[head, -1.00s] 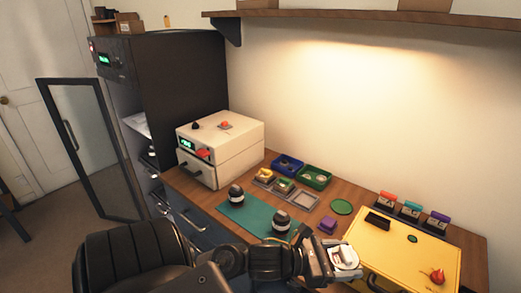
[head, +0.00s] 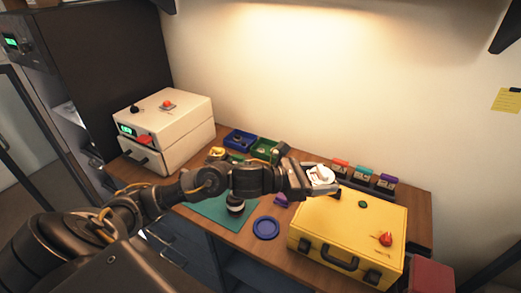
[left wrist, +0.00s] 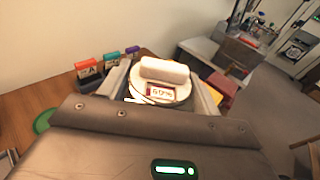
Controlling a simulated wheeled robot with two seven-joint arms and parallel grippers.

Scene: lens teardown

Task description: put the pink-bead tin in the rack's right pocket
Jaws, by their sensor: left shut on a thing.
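My left gripper (head: 323,182) is shut on a round white tin (head: 319,174). In the left wrist view the tin (left wrist: 160,72) sits between the two fingers, with a thick white bar on top and a small label reading about 60%. I cannot make out pink beads. The gripper holds it above the back left part of the yellow case. A dark rack-like row (head: 365,184) with red, teal and purple labelled pieces stands just behind and right of the tin. I cannot tell its pockets apart. My right gripper is not in view.
The yellow case (head: 335,232) lies shut at the front right, with a red object (head: 385,239) on it. A blue dish (head: 266,228), a purple block (head: 281,201) and a teal mat (head: 210,209) lie left of it. A white box-shaped device (head: 165,125) stands at the back left.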

